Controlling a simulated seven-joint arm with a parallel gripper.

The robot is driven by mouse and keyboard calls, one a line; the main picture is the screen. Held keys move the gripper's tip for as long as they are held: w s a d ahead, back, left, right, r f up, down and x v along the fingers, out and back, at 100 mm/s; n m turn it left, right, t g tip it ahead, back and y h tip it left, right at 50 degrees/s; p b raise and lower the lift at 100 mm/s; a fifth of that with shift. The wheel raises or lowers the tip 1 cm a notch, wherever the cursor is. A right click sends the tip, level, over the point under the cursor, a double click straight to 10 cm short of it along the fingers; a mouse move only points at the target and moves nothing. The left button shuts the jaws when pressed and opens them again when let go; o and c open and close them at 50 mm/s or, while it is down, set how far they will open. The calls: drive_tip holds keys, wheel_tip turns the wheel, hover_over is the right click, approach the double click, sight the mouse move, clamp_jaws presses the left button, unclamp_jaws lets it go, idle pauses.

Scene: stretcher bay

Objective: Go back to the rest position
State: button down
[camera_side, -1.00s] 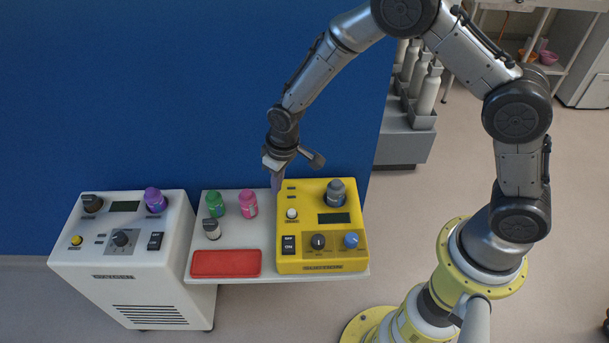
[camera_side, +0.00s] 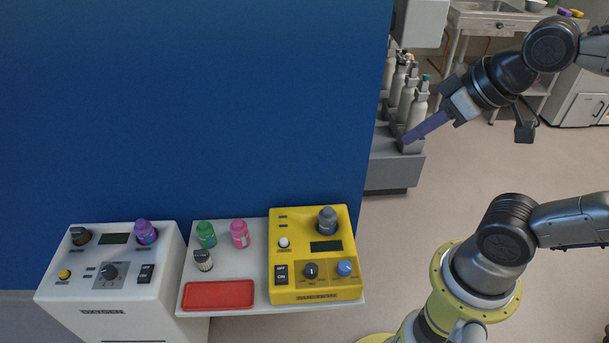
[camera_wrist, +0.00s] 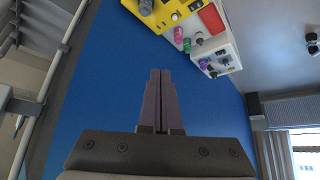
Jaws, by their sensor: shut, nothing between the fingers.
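My gripper (camera_side: 408,141) is at the upper right in the side view, raised high and well clear of the shelf. Its purple-grey fingers point down and left, in front of the gas cylinders as seen from this camera. In the wrist view the fingers (camera_wrist: 160,74) lie together with nothing between them. The blue wall panel fills the view behind them.
The yellow device (camera_side: 326,277), red tray (camera_side: 218,294) and small green (camera_side: 206,235) and pink (camera_side: 240,234) bottles sit on the white shelf. A white console (camera_side: 110,270) stands left. Grey-white cylinders (camera_side: 407,97) stand in a rack.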

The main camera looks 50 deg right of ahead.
drive_tip(key=s+f+g, duration=0.1)
drive_tip(key=s+f, duration=0.1)
drive_tip(key=shift+s+f, duration=0.3)
